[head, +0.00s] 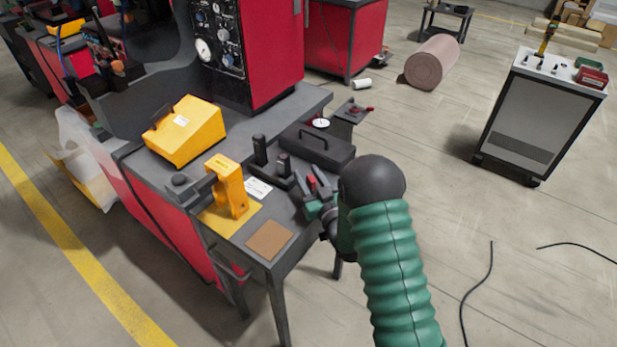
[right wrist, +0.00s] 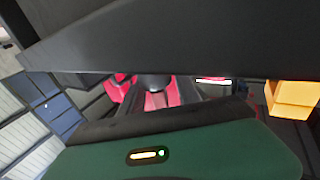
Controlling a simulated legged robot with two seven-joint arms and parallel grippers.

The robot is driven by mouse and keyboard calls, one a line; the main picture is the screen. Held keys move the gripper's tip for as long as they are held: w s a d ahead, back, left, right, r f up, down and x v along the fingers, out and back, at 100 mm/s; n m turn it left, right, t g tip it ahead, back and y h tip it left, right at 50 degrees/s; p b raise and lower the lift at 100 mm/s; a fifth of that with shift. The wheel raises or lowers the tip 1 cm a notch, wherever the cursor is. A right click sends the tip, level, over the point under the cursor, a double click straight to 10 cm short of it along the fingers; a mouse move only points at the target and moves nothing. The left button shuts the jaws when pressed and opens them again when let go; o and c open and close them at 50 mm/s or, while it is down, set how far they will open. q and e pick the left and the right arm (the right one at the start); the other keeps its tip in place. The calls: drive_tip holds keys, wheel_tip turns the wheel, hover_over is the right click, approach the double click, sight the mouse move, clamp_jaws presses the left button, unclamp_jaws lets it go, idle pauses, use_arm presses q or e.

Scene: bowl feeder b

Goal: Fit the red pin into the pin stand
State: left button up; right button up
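My right gripper (head: 314,184) is over the near part of the grey bench, at the end of my green-sleeved arm. A small red piece, which looks like the red pin (head: 311,182), shows between its fingers; I cannot tell whether they grip it. A dark base with two upright black posts (head: 283,165), perhaps the pin stand, is just left of the gripper, apart from it in the picture. In the right wrist view, dark and green gripper parts cover most of the picture, and I cannot make out the pin. My left gripper is not in view.
An orange upright fixture (head: 232,188) stands on a yellow mat, with a brown pad (head: 269,240) nearer. A black handled case (head: 318,147) lies behind the gripper. A yellow box (head: 185,132) is farther left.

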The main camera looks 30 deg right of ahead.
drive_tip(key=s+a+f+p, duration=0.1)
drive_tip(key=s+a+p, duration=0.1)
drive_tip(key=s, duration=1.4)
drive_tip(key=shift+s+f, duration=0.2)
drive_tip(key=shift+s, duration=0.1)
